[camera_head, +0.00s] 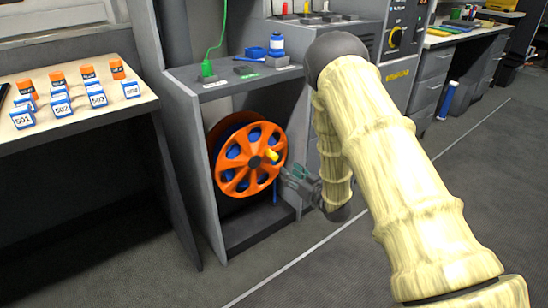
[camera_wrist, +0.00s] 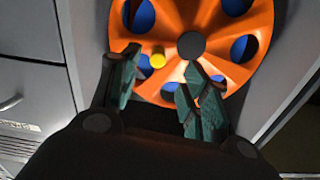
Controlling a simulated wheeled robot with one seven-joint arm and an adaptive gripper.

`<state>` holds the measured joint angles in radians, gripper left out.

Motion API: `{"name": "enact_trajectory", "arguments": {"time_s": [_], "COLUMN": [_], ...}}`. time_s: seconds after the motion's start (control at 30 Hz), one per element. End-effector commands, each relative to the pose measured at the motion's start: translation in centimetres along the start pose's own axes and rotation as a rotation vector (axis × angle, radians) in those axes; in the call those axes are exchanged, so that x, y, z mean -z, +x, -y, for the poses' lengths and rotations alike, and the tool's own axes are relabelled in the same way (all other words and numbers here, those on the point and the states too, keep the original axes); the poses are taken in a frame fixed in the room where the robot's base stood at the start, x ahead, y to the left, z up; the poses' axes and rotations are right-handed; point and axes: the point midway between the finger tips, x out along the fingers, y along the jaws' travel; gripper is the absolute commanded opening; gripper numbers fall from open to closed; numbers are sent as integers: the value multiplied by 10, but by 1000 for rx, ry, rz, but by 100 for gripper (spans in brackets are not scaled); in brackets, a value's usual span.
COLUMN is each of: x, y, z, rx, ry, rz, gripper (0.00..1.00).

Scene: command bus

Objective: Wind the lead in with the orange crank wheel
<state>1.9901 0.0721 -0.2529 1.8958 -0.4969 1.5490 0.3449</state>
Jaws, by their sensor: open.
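The orange crank wheel (camera_head: 236,174) stands upright in an open grey cabinet under a counter, with blue showing through its holes. It fills the upper middle of the wrist view (camera_wrist: 225,50). A yellow knob (camera_head: 271,155) sticks out near its rim. In the wrist view the knob (camera_wrist: 157,60) lies between the wheel's dark hub and my left finger. My gripper (camera_head: 288,176) is open at the wheel's lower right. Its teal fingers (camera_wrist: 160,85) are spread in front of the wheel, with the knob beyond the gap. I cannot tell whether they touch the wheel. A blue lead (camera_head: 275,192) hangs below.
The cabinet's grey walls (camera_head: 205,197) flank the wheel closely. On its top stand a green plug with a cord (camera_head: 207,68) and a blue-white bottle (camera_head: 277,44). A table (camera_head: 95,112) with numbered blue boxes stands left. Grey floor (camera_head: 360,255) in front is clear.

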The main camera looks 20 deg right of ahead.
Motion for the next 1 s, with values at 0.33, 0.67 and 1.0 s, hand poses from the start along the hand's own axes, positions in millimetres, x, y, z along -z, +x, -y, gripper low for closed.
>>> {"name": "enact_trajectory", "arguments": {"time_s": [0.33,0.67,1.0], "x": [10,11,14], "y": [35,87,112], "z": [-1,0,1], "rx": [20,20,19], "ry": [-5,-6,-5], "rz": [-31,-30,-27], "gripper": [46,46,46]}}
